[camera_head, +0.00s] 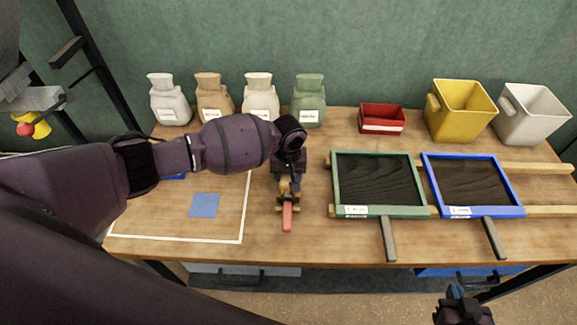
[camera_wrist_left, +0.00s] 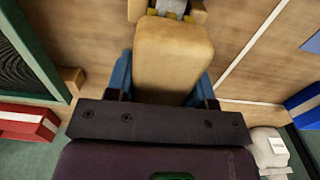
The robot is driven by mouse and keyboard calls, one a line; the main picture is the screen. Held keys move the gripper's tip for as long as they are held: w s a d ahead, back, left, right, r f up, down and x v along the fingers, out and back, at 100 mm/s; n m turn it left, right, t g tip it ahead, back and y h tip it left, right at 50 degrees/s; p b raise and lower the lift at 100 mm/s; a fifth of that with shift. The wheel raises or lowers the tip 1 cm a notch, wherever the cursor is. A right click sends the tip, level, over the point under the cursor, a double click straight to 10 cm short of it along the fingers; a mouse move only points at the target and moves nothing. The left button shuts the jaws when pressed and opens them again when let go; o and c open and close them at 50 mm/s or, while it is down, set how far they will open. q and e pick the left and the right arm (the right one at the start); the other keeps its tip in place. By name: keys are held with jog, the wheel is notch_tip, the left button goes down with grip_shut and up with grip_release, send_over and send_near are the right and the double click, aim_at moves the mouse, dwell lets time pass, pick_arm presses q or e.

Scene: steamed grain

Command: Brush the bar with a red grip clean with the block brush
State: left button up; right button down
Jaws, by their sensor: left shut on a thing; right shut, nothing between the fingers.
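My left gripper (camera_head: 288,180) is shut on the block brush and points down over the table's middle. In the left wrist view the tan block brush (camera_wrist_left: 172,60) sits between the blue fingers. The bar with a red grip (camera_head: 287,218) lies below and in front of it, its red end toward the table's front edge. A grey part of the bar (camera_wrist_left: 172,6) shows at the top of the left wrist view, between wooden supports. The brush hides the rest of the bar, and I cannot tell whether they touch. My right gripper (camera_head: 457,292) is shut and empty, low at the right.
Green-framed (camera_head: 428,190) and blue-framed (camera_head: 517,190) dark trays with handles stand on rails at the right. A red box (camera_head: 382,119), yellow bin (camera_head: 460,112) and white bin (camera_head: 532,116) stand behind. Several sacks line the back. A blue square (camera_head: 204,205) lies inside white lines.

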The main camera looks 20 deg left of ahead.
pick_arm(q)
jog(key=shift+s+f, duration=0.1)
jog(key=shift+s, duration=0.15)
jog(key=shift+w+r, duration=0.1)
jog(key=shift+r, duration=3.95)
